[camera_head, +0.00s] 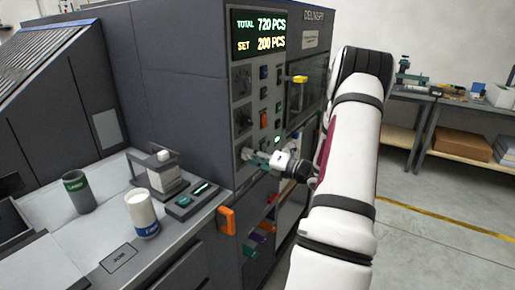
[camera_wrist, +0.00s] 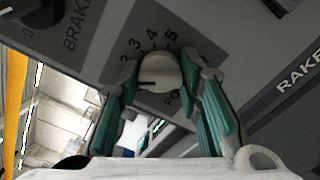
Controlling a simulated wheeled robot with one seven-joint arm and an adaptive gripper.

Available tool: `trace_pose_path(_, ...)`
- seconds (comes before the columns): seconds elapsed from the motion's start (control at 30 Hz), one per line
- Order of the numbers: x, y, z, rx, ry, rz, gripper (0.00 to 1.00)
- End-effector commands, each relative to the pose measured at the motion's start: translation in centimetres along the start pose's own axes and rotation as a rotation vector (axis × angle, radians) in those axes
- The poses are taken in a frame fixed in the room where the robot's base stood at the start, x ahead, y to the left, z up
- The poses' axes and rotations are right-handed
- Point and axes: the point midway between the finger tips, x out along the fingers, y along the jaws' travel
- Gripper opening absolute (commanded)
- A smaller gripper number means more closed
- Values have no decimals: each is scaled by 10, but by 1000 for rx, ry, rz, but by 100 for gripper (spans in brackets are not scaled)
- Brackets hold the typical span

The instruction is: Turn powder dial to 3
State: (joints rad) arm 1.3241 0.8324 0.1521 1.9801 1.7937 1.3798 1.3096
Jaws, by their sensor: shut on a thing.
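The powder dial (camera_wrist: 160,72) is a pale round knob on the grey machine panel, with the numbers 2, 3, 4 and 5 printed in an arc above it. A dark mark on the knob lies at its lower left, below the 2; the number it points at is hard to tell. My gripper (camera_wrist: 162,78) is shut on the dial, with one teal-padded finger on each side. In the head view my gripper (camera_head: 256,157) reaches the lower front of the machine's panel and mostly hides the dial.
A brake dial (camera_wrist: 32,12) is at the upper left of the wrist view. The control panel has a lit display (camera_head: 258,33), several buttons and a yellow handle (camera_head: 299,79). An orange block (camera_head: 226,220) sits on the front edge. Jars stand on the left bench (camera_head: 100,240).

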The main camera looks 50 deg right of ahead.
Motion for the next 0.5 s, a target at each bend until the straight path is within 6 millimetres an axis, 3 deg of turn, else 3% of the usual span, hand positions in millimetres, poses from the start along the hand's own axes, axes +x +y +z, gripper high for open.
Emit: trace_pose_path(0.5,-3,0,1,484,-2,-2,4)
